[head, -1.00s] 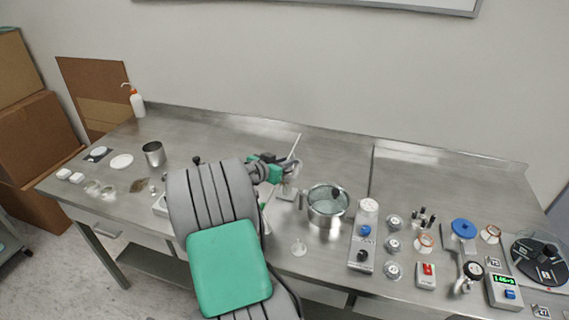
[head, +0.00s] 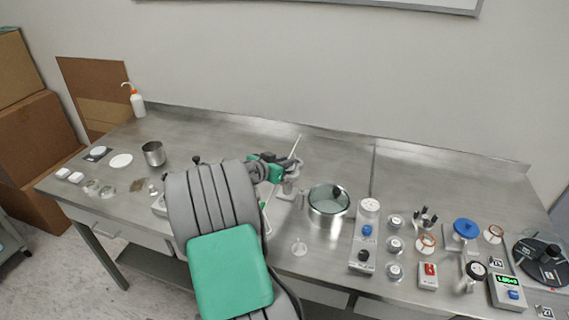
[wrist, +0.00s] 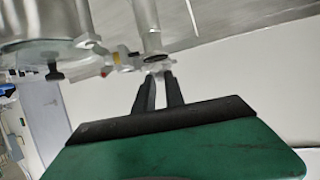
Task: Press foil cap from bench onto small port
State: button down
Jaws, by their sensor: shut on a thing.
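My gripper (wrist: 158,77) has its two dark fingers close together at the foot of a silver upright tube (wrist: 146,20) in the wrist view. A small pale, shiny piece (wrist: 157,69), apparently the foil cap, sits at the fingertips. It is blurred, and I cannot tell whether it is on the small port or only touching it. In the head view my gripper (head: 286,167) is at the metal fittings (head: 290,184) left of the steel chamber (head: 327,213). My arm hides part of the bench there, and the small port cannot be made out.
A clear-lidded chamber stands right of my gripper, with a thin rod (head: 295,147) behind. A grey control box (head: 362,250), gauges and a blue-topped valve (head: 466,229) crowd the right. A steel cup (head: 153,154) and small dishes lie left. The bench's back middle is clear.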

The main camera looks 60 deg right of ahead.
jog(key=shift+f+b, duration=0.55)
jog(key=shift+b, duration=0.1)
dwell(0.8)
jog(key=c, duration=1.3)
grip_release()
jog(key=b+v, duration=0.1)
jog(key=v, duration=0.7)
jog(key=shift+b, duration=0.3)
